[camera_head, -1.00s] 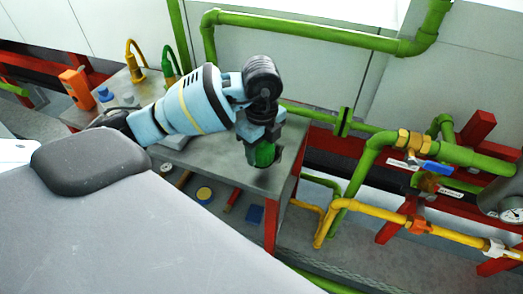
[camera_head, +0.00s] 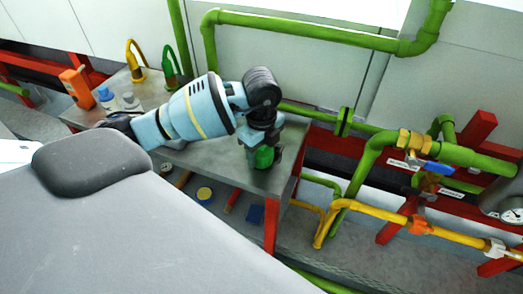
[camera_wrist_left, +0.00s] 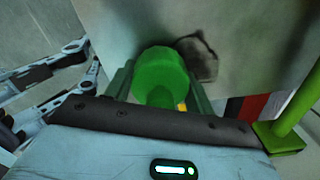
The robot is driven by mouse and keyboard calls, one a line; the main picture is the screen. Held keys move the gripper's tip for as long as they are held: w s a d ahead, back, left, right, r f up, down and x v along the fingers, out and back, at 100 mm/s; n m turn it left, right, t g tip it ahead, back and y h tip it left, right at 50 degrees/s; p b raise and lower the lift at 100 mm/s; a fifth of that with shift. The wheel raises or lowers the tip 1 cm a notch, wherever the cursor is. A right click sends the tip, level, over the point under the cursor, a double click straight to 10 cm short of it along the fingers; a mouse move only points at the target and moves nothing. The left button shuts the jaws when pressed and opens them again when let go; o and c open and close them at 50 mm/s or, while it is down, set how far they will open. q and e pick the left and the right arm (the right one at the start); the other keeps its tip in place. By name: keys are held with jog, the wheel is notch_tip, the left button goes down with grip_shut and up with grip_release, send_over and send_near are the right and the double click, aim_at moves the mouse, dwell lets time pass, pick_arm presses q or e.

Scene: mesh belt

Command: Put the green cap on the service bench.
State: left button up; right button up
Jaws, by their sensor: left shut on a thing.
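My left gripper (camera_head: 263,155) points down over the right end of the grey service bench (camera_head: 225,168). It is shut on the green cap (camera_head: 264,158), which shows between its fingers. In the left wrist view the green cap (camera_wrist_left: 160,75) fills the space between the two fingers, with the grey bench top around it. The cap is at or just above the bench top; I cannot tell whether it touches. My right gripper is not in view.
An orange box (camera_head: 77,88), blue and grey items (camera_head: 107,98), and yellow and green hooked pieces (camera_head: 136,60) stand at the bench's left. Green pipes (camera_head: 300,25) run behind. Yellow pipes (camera_head: 380,220) and a valve (camera_head: 437,168) lie to the right. A lower shelf holds small items.

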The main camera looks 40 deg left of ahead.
pick_arm(q)
jog(key=shift+f, duration=0.15)
jog(key=o, duration=1)
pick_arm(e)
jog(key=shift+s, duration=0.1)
pick_arm(q)
notch_tip(320, 180, up, 11)
jog(key=shift+p, duration=0.45)
jog(key=shift+r, duration=0.7)
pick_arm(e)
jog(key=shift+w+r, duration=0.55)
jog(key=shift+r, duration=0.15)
pick_arm(q)
jog(key=shift+f, duration=0.1)
